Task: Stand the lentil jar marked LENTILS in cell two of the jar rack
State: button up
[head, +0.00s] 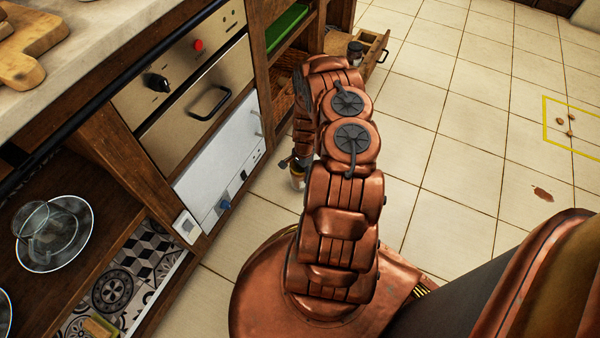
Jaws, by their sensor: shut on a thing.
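My gripper (294,163) shows only in part, low beside the cabinet front and mostly hidden behind my copper arm. It is shut on a small jar (298,182) with a pale band and brownish contents. Any marking on this jar is too small to read, so I cannot tell if it says LENTILS. Another jar (355,50) with a dark lid stands at an open drawer at the top. I cannot make out a jar rack or its cells.
The open drawer (373,50) juts out beyond the oven (190,75) and shelving. A glass jug (42,225) on a plate sits on the lower left shelf. A yellow outline (546,112) on the floor surrounds several small brown things. The tiled floor at right is largely clear.

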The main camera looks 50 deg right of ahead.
notch_tip(320, 180, up, 2)
jog(key=shift+w+d+r+p, duration=0.1)
jog(key=shift+w+r+p, duration=0.05)
jog(key=shift+p, duration=0.2)
jog(key=s+d+p, duration=0.2)
jog(key=s, duration=0.5)
jog(key=s+d+p, duration=0.2)
jog(key=s, duration=0.6)
jog(key=shift+s+d+r, duration=0.25)
jog(key=shift+d+r, duration=0.1)
jog(key=shift+r, duration=0.05)
